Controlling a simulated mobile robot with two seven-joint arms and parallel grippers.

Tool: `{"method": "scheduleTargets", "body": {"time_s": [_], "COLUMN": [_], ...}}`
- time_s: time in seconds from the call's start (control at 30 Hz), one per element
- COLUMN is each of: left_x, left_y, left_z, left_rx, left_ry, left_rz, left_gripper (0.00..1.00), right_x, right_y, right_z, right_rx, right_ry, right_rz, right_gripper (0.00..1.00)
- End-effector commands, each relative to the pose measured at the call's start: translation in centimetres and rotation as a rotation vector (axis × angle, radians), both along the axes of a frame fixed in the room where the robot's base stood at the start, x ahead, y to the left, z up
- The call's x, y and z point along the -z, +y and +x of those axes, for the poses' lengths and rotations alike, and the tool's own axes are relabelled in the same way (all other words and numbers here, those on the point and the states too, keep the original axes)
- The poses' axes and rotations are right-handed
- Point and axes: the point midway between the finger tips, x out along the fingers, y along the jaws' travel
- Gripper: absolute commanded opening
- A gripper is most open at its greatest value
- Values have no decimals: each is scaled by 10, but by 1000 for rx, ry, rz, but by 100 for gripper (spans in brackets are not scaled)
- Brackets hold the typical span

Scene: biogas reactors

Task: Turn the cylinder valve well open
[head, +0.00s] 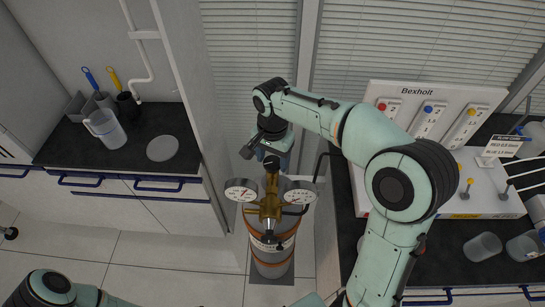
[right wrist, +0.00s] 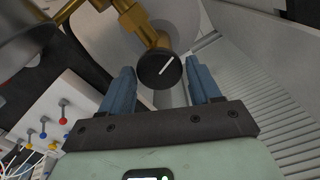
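The gas cylinder (head: 272,256) stands upright on the floor between two benches, with a brass regulator (head: 268,207) and two round gauges (head: 241,190) at its top. The cylinder valve's round black knob (right wrist: 159,70) has a white line across its face, running from lower left to upper right in the right wrist view. My right gripper (right wrist: 160,68) is open, its two blue fingers on either side of the knob with gaps showing. In the head view my right gripper (head: 272,148) is at the valve, and the knob is largely hidden there. My left gripper is out of view.
The right bench carries a white Bexholt panel (head: 427,112) with colored knobs and glass beakers (head: 482,246). The left bench holds a jug (head: 104,129) and a grey disc (head: 162,148). A wall post and blinds stand behind the cylinder.

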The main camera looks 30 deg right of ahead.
Motion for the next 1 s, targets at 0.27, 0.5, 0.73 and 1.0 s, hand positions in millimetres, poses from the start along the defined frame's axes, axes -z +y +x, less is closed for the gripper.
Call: {"method": "scheduleTargets", "body": {"time_s": [0.27, 0.5, 0.73, 1.0], "left_x": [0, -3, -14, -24], "left_y": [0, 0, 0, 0], "left_z": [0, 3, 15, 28], "left_rx": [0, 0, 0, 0], "left_ry": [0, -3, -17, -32], "left_rz": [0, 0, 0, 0], "left_gripper": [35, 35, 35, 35], "right_x": [0, -16, -68, -119], "right_y": [0, 1, 0, 1], "right_z": [0, 1, 2, 1], "right_rx": [0, 0, 0, -1], "right_ry": [1, -2, -7, -4], "right_rz": [0, 0, 1, 1], "right_gripper": [80, 80, 80, 80]}}
